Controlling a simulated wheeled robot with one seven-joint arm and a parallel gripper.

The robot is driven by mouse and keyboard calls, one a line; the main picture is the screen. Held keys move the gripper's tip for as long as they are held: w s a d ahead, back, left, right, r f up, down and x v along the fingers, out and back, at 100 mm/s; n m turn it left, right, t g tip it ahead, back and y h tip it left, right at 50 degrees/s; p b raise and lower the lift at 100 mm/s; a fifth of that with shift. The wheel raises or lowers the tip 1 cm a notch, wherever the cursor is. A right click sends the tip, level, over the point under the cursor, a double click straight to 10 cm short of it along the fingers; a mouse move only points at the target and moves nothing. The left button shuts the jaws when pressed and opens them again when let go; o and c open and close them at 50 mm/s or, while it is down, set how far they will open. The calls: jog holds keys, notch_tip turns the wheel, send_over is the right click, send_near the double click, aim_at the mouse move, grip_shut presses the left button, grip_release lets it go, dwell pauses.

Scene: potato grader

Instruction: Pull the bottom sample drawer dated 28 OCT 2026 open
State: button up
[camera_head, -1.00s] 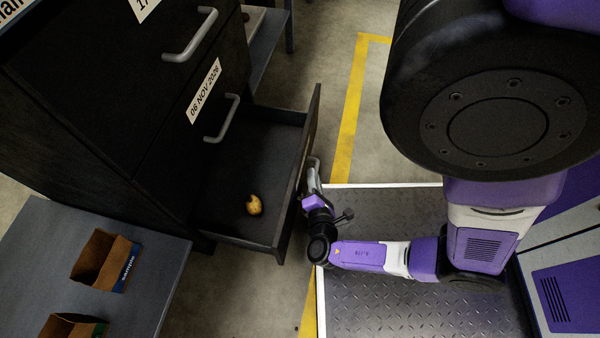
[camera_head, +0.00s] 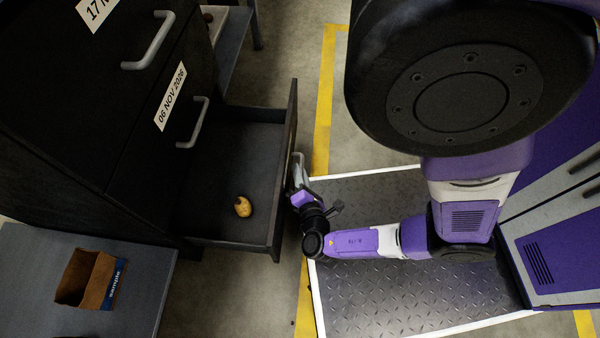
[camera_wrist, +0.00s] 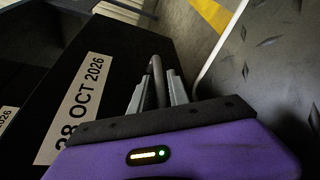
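The bottom drawer (camera_head: 225,225) is pulled well out of the black cabinet, and a potato (camera_head: 243,207) lies inside it. Its label (camera_wrist: 78,105), reading 28 OCT 2026, shows on the drawer front in the wrist view. My gripper (camera_head: 298,168) is at the outer face of the drawer front. In the wrist view, my gripper's fingers (camera_wrist: 159,85) lie on both sides of the grey bar handle (camera_wrist: 156,72) and appear shut on it.
The drawer above, labelled 06 NOV 2026 (camera_head: 171,97), is shut, as is the one labelled 17 (camera_head: 95,10). A grey table (camera_head: 150,285) with a cardboard sample box (camera_head: 90,280) stands at lower left. Floor with yellow lines (camera_head: 323,100) lies beyond the drawer front.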

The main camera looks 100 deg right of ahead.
jog(key=p+v, duration=0.2)
jog(key=v, duration=0.6)
jog(key=shift+d+r, duration=0.1)
dwell(0.4)
